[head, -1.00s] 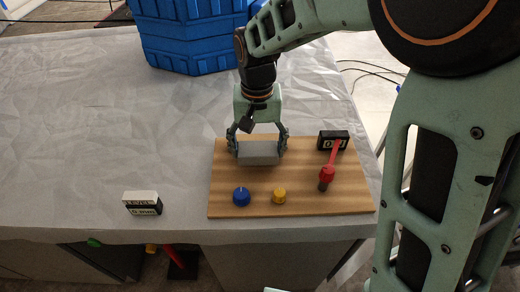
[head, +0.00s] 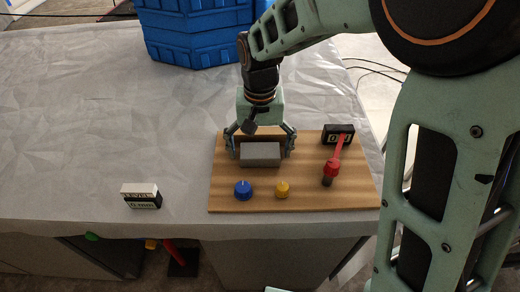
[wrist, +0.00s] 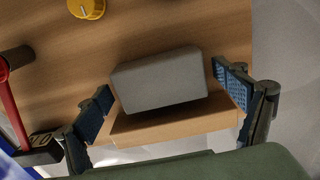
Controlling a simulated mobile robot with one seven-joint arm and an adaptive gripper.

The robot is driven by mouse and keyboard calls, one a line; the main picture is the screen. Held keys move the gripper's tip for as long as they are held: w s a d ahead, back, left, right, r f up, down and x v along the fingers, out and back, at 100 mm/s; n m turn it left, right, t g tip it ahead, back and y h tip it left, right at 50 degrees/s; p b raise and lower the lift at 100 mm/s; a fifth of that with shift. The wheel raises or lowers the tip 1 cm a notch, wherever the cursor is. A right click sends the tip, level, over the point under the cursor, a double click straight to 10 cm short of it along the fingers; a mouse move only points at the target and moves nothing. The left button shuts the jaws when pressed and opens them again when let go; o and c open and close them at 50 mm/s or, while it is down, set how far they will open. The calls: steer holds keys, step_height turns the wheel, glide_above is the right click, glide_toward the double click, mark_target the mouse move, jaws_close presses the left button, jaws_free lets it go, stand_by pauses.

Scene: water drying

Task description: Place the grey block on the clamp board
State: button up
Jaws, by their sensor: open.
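The grey block (head: 260,154) lies on the back left part of the wooden clamp board (head: 305,195). My gripper (head: 261,148) is open, with one finger on each side of the block. In the wrist view the block (wrist: 160,80) sits between the spread fingers of the gripper (wrist: 166,100), with gaps visible on both sides. A light wooden edge (wrist: 175,124) shows beside the block there. The block's underside is hidden.
A blue knob (head: 243,189), a yellow knob (head: 282,189) and a red-handled clamp lever (head: 332,168) are on the board. A small black display (head: 337,133) is at its back right. A black-and-white timer (head: 141,195) stands left; a blue crate (head: 195,35) stands behind.

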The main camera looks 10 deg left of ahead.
mark_target(260, 150)
steer(key=shift+r, duration=0.1)
step_height(260, 150, up, 12)
steer(key=shift+p, duration=0.4)
steer(key=shift+r, duration=0.1)
